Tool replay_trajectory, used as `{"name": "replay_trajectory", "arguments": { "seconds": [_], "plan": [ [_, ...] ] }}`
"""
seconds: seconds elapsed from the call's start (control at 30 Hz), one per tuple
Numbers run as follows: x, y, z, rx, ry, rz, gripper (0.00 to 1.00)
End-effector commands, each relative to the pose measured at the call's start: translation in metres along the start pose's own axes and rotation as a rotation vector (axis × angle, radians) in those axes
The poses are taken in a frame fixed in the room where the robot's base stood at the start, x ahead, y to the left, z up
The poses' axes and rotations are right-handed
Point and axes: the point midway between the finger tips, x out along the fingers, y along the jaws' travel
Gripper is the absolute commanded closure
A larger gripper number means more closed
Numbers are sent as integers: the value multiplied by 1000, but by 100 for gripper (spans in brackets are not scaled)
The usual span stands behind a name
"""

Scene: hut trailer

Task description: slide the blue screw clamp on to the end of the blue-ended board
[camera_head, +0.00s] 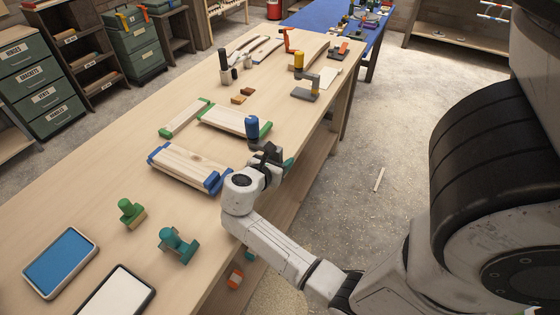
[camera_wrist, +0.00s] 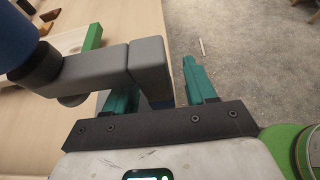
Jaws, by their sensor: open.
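The blue-ended board (camera_head: 186,165) lies on the workbench, with a blue block at each end; its near end (camera_head: 214,182) is beside my arm. The blue screw clamp (camera_head: 252,127) is upright near the bench's right edge, to the right of that board and apart from it. In the wrist view the clamp's grey frame (camera_wrist: 92,77) reaches across to my teal fingers, with its blue handle at the upper left. My gripper (camera_wrist: 155,85) is open, with the end of the frame between or over its fingers. The frame partly hides the left finger; contact cannot be told.
A green-ended board (camera_head: 232,119) lies just behind the clamp. A yellow-topped clamp (camera_head: 304,80) stands farther back. A green stamp-like tool (camera_head: 130,212), a teal one (camera_head: 178,245) and a blue-topped tray (camera_head: 62,263) are at the near left. Bare bench lies left of the board.

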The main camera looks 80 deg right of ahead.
Motion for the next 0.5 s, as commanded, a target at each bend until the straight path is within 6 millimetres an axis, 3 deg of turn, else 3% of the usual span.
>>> {"name": "replay_trajectory", "arguments": {
  "seconds": [0.3,0.5],
  "plan": [
    [-68,3,2,0,-1,7,44],
    [-91,3,2,0,0,4,44]
  ]
}}
